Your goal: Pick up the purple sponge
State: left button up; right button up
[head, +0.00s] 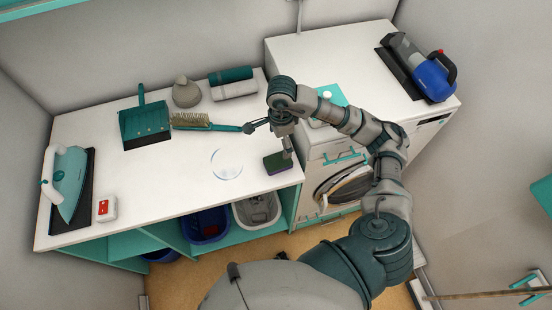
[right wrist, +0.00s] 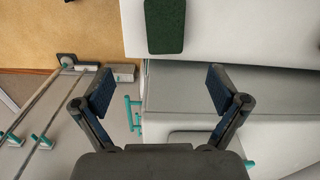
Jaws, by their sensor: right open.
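The purple sponge (head: 279,165) lies on the white counter near its front right edge. Its top is dark green, and purple shows along its side. In the right wrist view only its dark green top (right wrist: 165,26) shows, at the upper edge, past the fingertips. My right gripper (head: 287,149) points down close to the sponge and partly overlaps it in the head view. In the right wrist view its two fingers (right wrist: 160,90) are wide apart with nothing between them. The sponge lies beyond the fingers there, not between them. My left gripper is not in view.
A clear round dish (head: 227,164) stands left of the sponge. A brush (head: 200,122), a teal dustpan (head: 144,122) and an iron (head: 67,182) are farther left. The washing machine (head: 337,185) stands right of the counter. Bins (head: 257,212) sit below the counter.

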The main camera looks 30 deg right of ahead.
send_near(279, 160)
jog(key=shift+s+a+f, duration=0.2)
jog(key=shift+s+f, duration=0.2)
jog(key=shift+s, duration=0.25)
jog(key=shift+w+f+p, duration=0.25)
jog(key=shift+f+p, duration=0.1)
jog(key=shift+f, duration=0.65)
notch_tip(279, 160, down, 3)
jog(key=shift+w+r, duration=0.15)
jog(key=shift+r, duration=0.05)
jog(key=shift+f, duration=0.3)
jog(key=f, duration=0.2)
jog(key=f+p, duration=0.1)
jog(key=shift+w+d+f, duration=0.15)
jog(key=shift+w+f, duration=0.05)
jog(key=shift+f, duration=0.55)
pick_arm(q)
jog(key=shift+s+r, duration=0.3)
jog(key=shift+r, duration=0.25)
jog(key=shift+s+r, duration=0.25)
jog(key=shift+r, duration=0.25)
pick_arm(e)
jog(key=c, duration=0.8)
